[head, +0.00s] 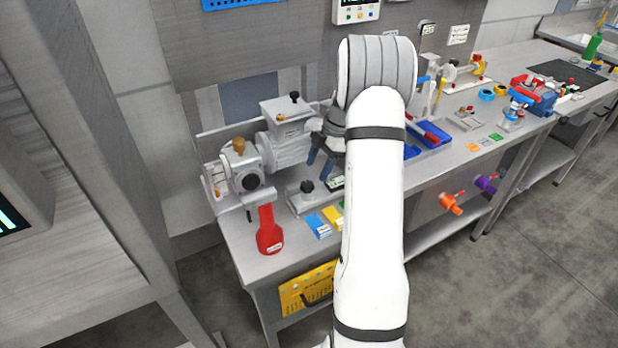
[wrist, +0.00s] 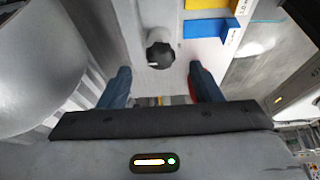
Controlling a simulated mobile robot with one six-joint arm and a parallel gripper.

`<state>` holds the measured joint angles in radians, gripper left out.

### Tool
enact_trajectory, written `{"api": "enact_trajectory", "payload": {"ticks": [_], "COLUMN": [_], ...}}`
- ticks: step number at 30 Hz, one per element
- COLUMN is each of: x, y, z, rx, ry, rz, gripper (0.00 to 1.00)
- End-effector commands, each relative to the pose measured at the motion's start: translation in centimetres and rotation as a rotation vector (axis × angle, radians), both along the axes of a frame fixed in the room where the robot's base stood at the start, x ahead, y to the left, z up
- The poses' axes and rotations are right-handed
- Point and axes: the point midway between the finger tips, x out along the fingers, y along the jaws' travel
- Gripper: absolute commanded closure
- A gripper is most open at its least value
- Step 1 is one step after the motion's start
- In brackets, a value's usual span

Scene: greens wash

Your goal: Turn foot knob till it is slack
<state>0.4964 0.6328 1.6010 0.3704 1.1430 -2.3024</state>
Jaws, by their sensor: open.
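The foot knob, a black knob (head: 307,186), sits on the flat grey foot plate (head: 300,204) at the front of the bench machine. In the wrist view the knob (wrist: 160,55) has a pale mark on it and lies between the lines of the two fingers, seemingly just past their tips. My gripper (head: 318,168) is open and empty, with its dark blue fingers pointing down near the knob; it also shows in the wrist view (wrist: 160,72). I see no contact between fingers and knob. The gap in height is hard to tell.
The grey machine (head: 290,144) stands close behind, with a brown-topped knob (head: 239,146) at its left. My arm hides part of the bench.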

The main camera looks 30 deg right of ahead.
Motion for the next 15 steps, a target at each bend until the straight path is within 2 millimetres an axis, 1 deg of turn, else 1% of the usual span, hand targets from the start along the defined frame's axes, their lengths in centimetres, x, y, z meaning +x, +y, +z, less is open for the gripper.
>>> {"api": "enact_trajectory", "payload": {"ticks": [1,2,3,7,12,15], "x": [-0.1,-0.2,-0.2,-0.2,-0.2,-0.2], "y": [1.2,1.7,1.8,2.5,3.0,3.0], "z": [0.2,0.1,-1.1,-2.9,-4.3,-4.6], "rx": [0.000,0.000,0.003,0.002,0.001,0.000], "ry": [0.002,0.002,0.006,0.004,0.003,0.001], "rz": [0.004,0.002,0.000,-0.001,-0.001,-0.002], "gripper": [0.42,0.42,0.42,0.42,0.42,0.42]}}
